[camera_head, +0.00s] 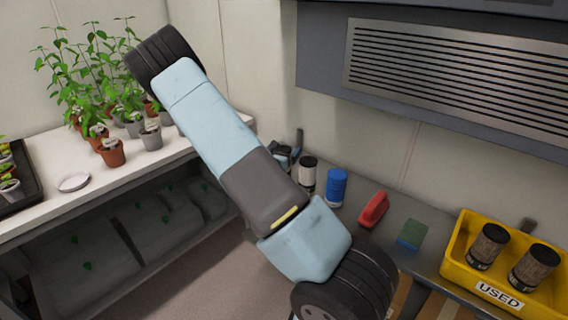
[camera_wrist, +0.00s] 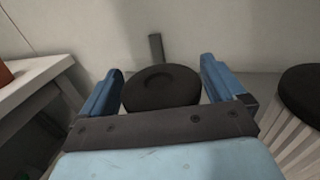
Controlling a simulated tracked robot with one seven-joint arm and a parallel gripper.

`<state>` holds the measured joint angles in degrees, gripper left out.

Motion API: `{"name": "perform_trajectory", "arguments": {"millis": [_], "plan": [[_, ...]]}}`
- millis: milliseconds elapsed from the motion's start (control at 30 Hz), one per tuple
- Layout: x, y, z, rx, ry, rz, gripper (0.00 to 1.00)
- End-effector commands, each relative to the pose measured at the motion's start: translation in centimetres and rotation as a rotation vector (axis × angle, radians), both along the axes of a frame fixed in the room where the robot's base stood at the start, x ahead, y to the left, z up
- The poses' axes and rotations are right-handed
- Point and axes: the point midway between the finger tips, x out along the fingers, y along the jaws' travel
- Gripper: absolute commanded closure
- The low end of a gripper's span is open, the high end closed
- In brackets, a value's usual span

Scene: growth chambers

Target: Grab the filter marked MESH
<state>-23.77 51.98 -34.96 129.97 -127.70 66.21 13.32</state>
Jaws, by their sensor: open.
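In the wrist view my gripper (camera_wrist: 160,85) is open, with one blue finger on each side of a round dark cap (camera_wrist: 160,88). The cap has a shallow hollow in its top; the body below it is hidden by my gripper. A filter with a black cap and pale pleats (camera_wrist: 302,95) stands to the right, outside the fingers. In the head view a black-capped pale filter (camera_head: 307,178) stands next to a blue canister (camera_head: 337,187). My gripper (camera_head: 284,154) is partly hidden there behind my arm. No MESH mark is readable.
A yellow tray (camera_head: 484,290) marked USED holds two dark mesh-like cylinders. A grey upright bar (camera_wrist: 156,47) stands behind the dark cap. A white bench (camera_head: 190,146) with potted plants is left.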

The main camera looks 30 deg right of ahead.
Motion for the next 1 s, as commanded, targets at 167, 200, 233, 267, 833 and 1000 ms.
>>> {"name": "perform_trajectory", "arguments": {"millis": [167,200,233,267,833,1000], "plan": [[0.0,-0.01,0.01,0.0,0.0,0.0,0.03],[-0.02,-0.01,0.01,0.0,0.0,0.0,0.07],[-0.02,-0.01,0.01,0.0,0.0,0.0,0.1],[-0.02,-0.01,0.01,0.0,0.0,0.0,0.13],[-0.02,0.01,0.02,0.001,-0.001,0.0,0.65],[-0.02,0.02,0.04,0.001,-0.001,0.0,0.65]]}}
